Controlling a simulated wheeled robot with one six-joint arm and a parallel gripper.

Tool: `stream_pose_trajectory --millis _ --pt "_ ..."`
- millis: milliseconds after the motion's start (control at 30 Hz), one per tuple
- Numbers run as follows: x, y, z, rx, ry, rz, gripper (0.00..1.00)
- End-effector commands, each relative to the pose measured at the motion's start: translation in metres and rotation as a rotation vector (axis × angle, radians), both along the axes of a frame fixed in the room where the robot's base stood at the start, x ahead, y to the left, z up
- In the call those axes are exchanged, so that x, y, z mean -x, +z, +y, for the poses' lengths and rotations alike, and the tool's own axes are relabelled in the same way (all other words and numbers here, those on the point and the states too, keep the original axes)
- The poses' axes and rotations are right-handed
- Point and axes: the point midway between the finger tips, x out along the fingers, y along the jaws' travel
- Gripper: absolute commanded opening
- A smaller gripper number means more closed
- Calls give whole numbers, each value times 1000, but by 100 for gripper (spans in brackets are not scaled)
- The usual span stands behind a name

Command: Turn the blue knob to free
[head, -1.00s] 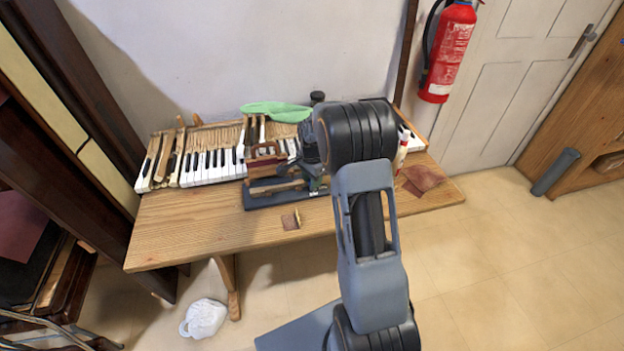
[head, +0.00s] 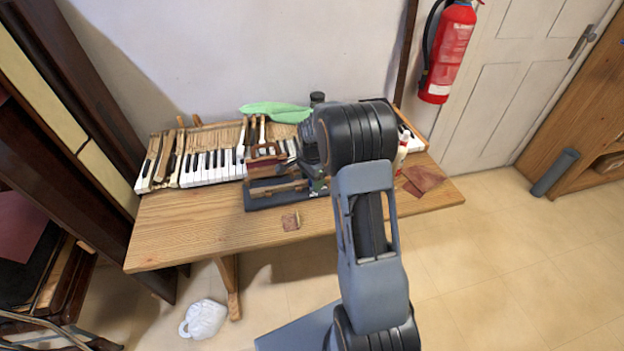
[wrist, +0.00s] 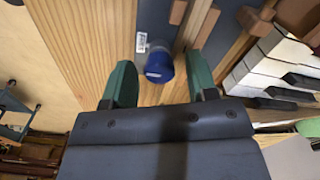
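The blue knob (wrist: 158,66) shows in the wrist view at the end of a dark grey fixture, beside a small white label. My gripper (wrist: 158,60) is open, with one green finger to the left of the knob and one to the right. I cannot make out the knob there.
The wooden table (head: 190,232) carries a row of piano keys (head: 208,168) behind the fixture. A green cloth (head: 275,111) lies at the back. Brown sheets (head: 424,178) lie at the right. The table's front left is clear.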

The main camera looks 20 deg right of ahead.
Motion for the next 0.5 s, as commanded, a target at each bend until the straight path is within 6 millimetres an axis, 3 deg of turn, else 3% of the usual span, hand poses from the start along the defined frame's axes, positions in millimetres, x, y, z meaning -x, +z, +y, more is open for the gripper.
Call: stream_pose_trajectory --millis 300,500 --pt "0 3 0 0 1 0 56" --pt "-1 29 0 1 1 -4 56"
